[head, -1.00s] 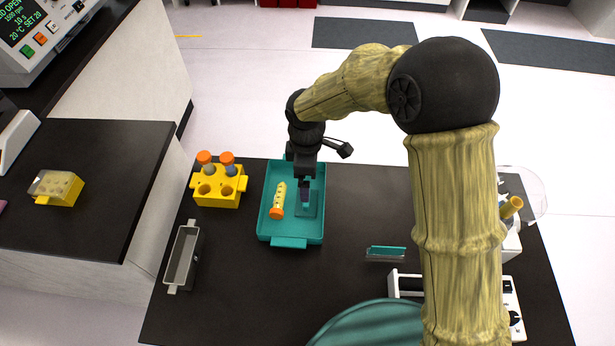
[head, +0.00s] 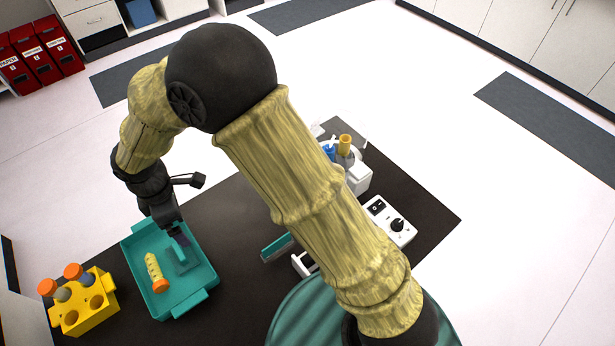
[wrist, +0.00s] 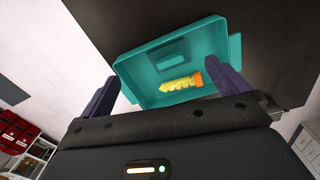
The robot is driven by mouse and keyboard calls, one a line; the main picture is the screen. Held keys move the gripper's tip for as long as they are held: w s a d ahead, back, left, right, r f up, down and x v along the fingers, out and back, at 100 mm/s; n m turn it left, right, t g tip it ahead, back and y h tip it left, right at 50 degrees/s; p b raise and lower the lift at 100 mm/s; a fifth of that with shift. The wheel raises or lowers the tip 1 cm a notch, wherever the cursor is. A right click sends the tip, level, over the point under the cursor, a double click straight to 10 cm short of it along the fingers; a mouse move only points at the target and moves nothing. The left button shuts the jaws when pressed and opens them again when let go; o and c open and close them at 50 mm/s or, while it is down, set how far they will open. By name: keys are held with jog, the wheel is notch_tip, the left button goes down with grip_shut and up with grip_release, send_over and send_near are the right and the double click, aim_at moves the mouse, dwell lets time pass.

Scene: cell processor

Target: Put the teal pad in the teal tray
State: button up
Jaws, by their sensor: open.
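The teal tray (head: 205,297) stands on the dark bench in the head view, left of centre. A flat, darker teal square, which looks like the teal pad (head: 186,262), lies on the tray floor. A yellow tube with an orange cap (head: 155,272) lies beside it in the tray. My gripper (head: 182,241) is low over the square; I cannot tell whether they touch. In the wrist view the purple fingers stand wide apart and empty, with the tray (wrist: 150,75) and tube (wrist: 180,84) beyond.
A yellow rack (head: 92,319) with orange-capped tubes stands left of the tray. An upright teal piece (head: 277,246) stands in a holder to its right. A white device with a knob (head: 390,222) is further right. My arm crosses the middle of the head view.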

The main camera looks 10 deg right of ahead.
jog(key=w+d+r+m+t, duration=0.1)
jog(key=w+d+r+m, duration=0.15)
jog(key=d+m, duration=0.6)
jog(key=w+d+r+m, duration=0.2)
jog(key=d+r+m, duration=0.1)
jog(key=d, duration=1.1)
jog(key=s+d+r+m, duration=0.1)
jog(key=s+d+m, duration=0.2)
jog(key=d+m, duration=0.2)
jog(key=s+d+r+m+t, duration=0.1)
jog(key=s+d+m, duration=0.3)
jog(key=d, duration=0.5)
jog(key=shift+d+m, duration=0.4)
jog(key=shift+m, duration=0.05)
jog(key=shift+r+p, duration=0.65)
